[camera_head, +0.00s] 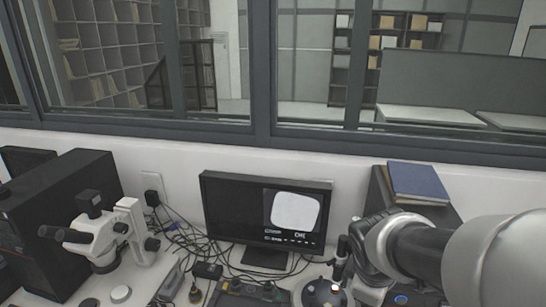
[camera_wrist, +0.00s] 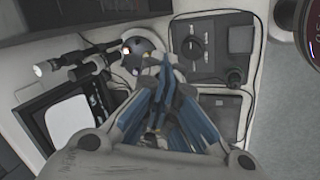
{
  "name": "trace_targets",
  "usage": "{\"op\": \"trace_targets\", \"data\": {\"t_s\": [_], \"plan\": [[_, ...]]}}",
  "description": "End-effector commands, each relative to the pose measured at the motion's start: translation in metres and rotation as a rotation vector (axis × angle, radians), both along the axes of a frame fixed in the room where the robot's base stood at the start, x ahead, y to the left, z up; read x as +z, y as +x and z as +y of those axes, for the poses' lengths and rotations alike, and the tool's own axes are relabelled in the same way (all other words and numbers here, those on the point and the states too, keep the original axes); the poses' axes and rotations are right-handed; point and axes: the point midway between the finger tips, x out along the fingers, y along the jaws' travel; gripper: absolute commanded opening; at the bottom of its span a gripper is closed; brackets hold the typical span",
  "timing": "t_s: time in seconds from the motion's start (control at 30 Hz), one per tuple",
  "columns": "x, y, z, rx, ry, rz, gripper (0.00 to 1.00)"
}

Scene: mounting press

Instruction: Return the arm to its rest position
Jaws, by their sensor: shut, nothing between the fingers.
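My gripper (camera_wrist: 160,68) shows in the wrist view with its blue-padded fingers brought together at the tips. It is shut and holds nothing. It hangs above the bench, close to a round dark device (camera_wrist: 140,55) with a small bright light. In the head view my arm comes in from the right edge and bends down toward the bench beside the round device (camera_head: 322,294). My fingers are hidden there behind the arm and below the picture edge. I cannot tell from these views how far the fingertips are above the bench.
A monitor (camera_head: 232,207) stands mid-bench, with cables to its left. A white microscope (camera_head: 112,235) and a black box (camera_head: 50,215) stand at left. Blue books (camera_head: 418,182) lie on a dark unit near my arm. A control box (camera_wrist: 197,45) with a knob sits beside my fingers.

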Motion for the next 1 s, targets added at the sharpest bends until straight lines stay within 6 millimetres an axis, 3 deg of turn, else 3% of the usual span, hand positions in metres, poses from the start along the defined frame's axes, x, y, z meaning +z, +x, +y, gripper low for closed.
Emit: {"op": "trace_targets", "data": {"t_s": [0.2, 0.43, 0.6, 1.0], "plan": [[0.005, -0.083, 0.022, -0.443, 0.240, -0.122, 0.00], [-0.007, -0.147, 0.046, -0.770, 0.459, -0.169, 0.00], [-0.011, -0.164, 0.053, -0.862, 0.524, -0.174, 0.00], [-0.010, -0.165, 0.054, -0.871, 0.528, -0.173, 0.00]]}}
